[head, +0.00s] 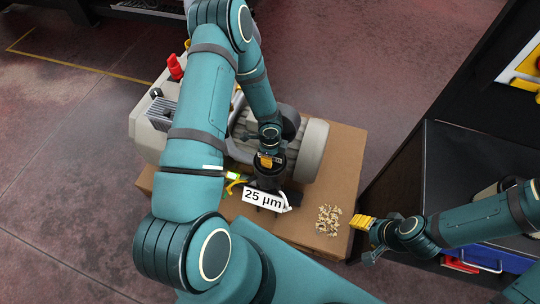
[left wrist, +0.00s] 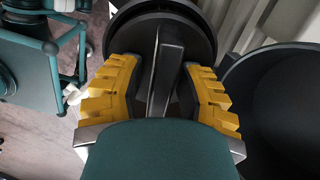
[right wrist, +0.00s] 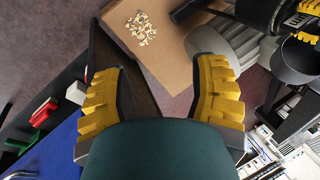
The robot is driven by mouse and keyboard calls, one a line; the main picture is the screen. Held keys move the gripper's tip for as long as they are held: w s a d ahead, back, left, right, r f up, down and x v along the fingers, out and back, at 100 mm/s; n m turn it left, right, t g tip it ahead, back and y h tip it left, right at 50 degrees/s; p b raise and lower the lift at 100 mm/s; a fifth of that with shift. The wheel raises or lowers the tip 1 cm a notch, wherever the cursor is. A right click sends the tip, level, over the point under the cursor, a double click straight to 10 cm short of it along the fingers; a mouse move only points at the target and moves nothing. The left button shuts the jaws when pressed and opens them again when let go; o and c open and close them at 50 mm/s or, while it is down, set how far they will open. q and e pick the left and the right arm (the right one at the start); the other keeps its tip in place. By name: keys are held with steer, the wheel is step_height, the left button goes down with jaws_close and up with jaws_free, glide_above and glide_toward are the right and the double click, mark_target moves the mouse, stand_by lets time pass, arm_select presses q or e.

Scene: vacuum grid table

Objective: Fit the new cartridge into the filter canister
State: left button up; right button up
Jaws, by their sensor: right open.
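My left gripper (head: 268,160) is above the grey pump. In the left wrist view its yellow fingers (left wrist: 162,65) close around a dark bar handle on a round black piece (left wrist: 205,22), which I take for the cartridge. A white "25 µm" label (head: 264,199) shows below that gripper, and on a black body in the right wrist view (right wrist: 298,17). A wide open black cylinder, apparently the filter canister (left wrist: 275,110), is beside the held piece, apart from it; it also shows in the right wrist view (right wrist: 300,62). My right gripper (head: 362,225) is open and empty.
The pump's grey motor (head: 313,150) sits on a brown board (head: 345,165). A scatter of small tan chips (head: 328,220) lies on its near right part. A dark bench (head: 460,160) with red and blue items stands at right. My left arm hides much of the pump.

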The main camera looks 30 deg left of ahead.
arm_select(q)
steer(key=shift+r, duration=0.15)
steer(key=shift+r+p, duration=0.25)
steer(key=shift+p, duration=0.05)
step_height(320, 180, up, 11)
steer(key=p, duration=0.3)
steer(key=shift+r, duration=0.1)
steer(key=s+d+n+t+h, duration=0.1)
steer(key=s+d+n, duration=0.3)
steer(key=d+n, duration=0.4)
steer(key=s+d+n+h, duration=0.2)
steer(key=s+d+n, duration=0.3)
steer(key=d+n, duration=0.4)
steer(key=shift+s+d+r+t+h, duration=0.2)
steer(key=shift+d+r+t+h, duration=0.1)
steer(key=shift+t+h, duration=0.1)
